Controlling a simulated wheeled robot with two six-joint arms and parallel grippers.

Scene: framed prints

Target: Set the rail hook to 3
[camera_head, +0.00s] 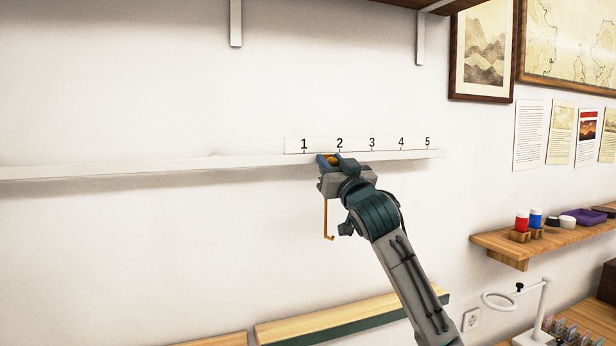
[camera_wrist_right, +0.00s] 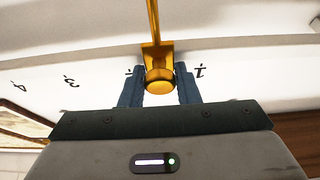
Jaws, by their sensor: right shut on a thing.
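The white rail (camera_head: 230,163) runs along the wall, with a number strip (camera_head: 357,143) marked 1 to 5 above its right part. The rail hook (camera_head: 326,222) is golden, with a rod hanging below the rail and a bent tip. My right gripper (camera_head: 330,159) is at the rail, just left of the 2 mark. In the right wrist view the two fingers (camera_wrist_right: 159,88) are shut on the hook's round golden knob (camera_wrist_right: 159,82), and the knob sits between the marks 1 and 2, close to 2. My left gripper is not in view.
A wooden shelf (camera_head: 540,240) with small red and blue containers is at the right. A magnifier lamp (camera_head: 520,300) stands below it. A wooden ledge (camera_head: 340,318) lies below the arm. The rail right of the gripper is clear up to 5.

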